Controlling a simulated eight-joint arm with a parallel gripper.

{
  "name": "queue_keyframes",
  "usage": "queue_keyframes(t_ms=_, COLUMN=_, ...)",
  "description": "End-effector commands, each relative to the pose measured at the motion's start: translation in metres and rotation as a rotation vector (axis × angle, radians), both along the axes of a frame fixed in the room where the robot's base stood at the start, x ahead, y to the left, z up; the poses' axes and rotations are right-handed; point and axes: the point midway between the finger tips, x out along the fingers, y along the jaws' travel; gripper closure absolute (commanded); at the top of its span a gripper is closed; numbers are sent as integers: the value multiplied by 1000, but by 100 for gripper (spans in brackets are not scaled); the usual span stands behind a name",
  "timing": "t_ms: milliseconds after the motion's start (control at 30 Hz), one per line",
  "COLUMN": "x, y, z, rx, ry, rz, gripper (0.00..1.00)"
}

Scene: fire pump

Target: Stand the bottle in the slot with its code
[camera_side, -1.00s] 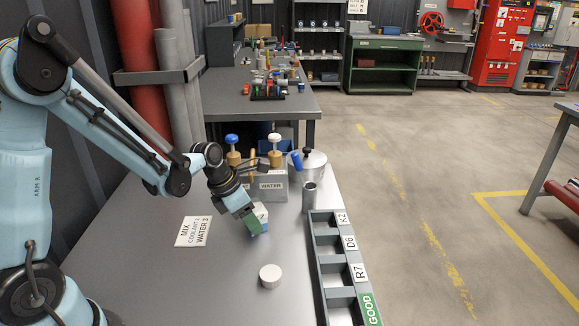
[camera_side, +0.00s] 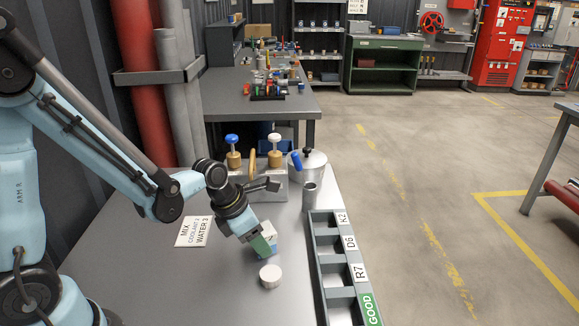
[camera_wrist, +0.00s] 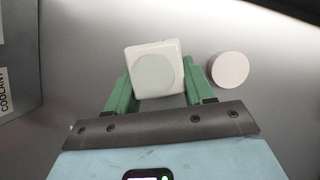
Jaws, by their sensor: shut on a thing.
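The bottle (camera_side: 267,228) is a small square white body with some blue low down in the side view. In the wrist view the bottle (camera_wrist: 155,72) shows a pale green round top. My gripper (camera_side: 265,243) is shut on it, with a green finger on either side. I cannot tell whether its base touches the bench, and no code on it is readable. The slot rack (camera_side: 332,262) lies to the right along the bench edge. Its labels read K2 (camera_side: 342,218), D6 (camera_side: 349,242), R7 (camera_side: 360,272) and GOOD (camera_side: 370,309). The slots look empty.
A white round cap (camera_side: 270,276) lies just in front of the bottle; it shows beside the right finger in the wrist view (camera_wrist: 230,68). A metal cup (camera_side: 309,197), a lidded pot (camera_side: 314,163) and a pump unit (camera_side: 274,181) stand behind. A MIX card (camera_side: 194,231) lies left.

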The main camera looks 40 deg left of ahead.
Motion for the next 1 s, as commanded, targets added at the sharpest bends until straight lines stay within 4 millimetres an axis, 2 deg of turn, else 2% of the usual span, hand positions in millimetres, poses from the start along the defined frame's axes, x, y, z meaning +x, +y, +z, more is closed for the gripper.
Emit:
queue_keyframes(t_ms=133, x=0, y=0, z=0, rx=0, ry=0, rz=0, gripper=82)
queue_keyframes(t_ms=167, x=0, y=0, z=0, rx=0, ry=0, rz=0, gripper=45)
queue_keyframes(t_ms=333, x=0, y=0, z=0, rx=0, ry=0, rz=0, gripper=19)
queue_keyframes(t_ms=733, x=-1, y=1, z=3, rx=0, ry=0, rz=0, gripper=18)
queue_keyframes(t_ms=1000, x=-10, y=4, z=24, rx=1, ry=0, rz=1, gripper=18)
